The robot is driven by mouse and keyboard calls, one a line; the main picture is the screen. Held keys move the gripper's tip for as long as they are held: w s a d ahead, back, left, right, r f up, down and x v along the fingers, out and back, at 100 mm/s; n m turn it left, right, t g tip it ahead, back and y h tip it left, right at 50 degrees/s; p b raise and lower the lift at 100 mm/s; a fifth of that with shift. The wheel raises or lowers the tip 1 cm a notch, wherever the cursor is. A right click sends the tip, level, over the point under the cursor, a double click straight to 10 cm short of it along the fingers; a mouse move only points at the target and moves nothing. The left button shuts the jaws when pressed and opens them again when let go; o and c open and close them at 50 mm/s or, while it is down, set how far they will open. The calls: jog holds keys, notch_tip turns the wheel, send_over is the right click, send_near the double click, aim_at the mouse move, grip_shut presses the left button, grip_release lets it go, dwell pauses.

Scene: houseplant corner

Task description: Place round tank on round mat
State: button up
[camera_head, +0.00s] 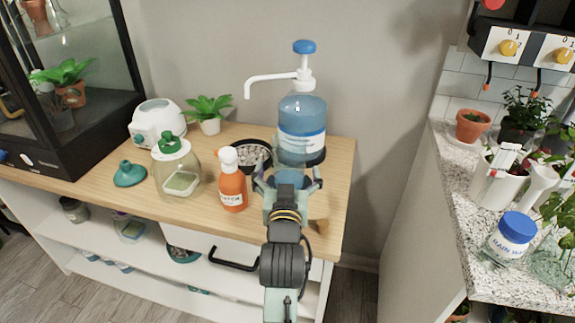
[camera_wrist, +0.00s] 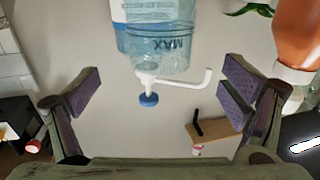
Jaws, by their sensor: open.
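A clear blue-tinted tank (camera_head: 290,175) stands on the wooden counter just in front of my gripper. It also shows upside down in the wrist view, with "MAX" printed on it (camera_wrist: 172,45). My gripper (camera_head: 288,182) is open. Its purple-padded fingers (camera_wrist: 165,85) are spread wide with nothing between them, and the tank shows beyond their tips. I cannot make out the round mat for certain; a small brown piece (camera_head: 322,226) shows right of my wrist.
A green-capped jar (camera_head: 176,170) and teal funnel (camera_head: 130,173) are farther left. The counter (camera_head: 335,190) is bare toward its right edge.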

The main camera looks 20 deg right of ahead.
jog(key=shift+p+v, duration=1.2)
jog(key=shift+p, duration=1.65)
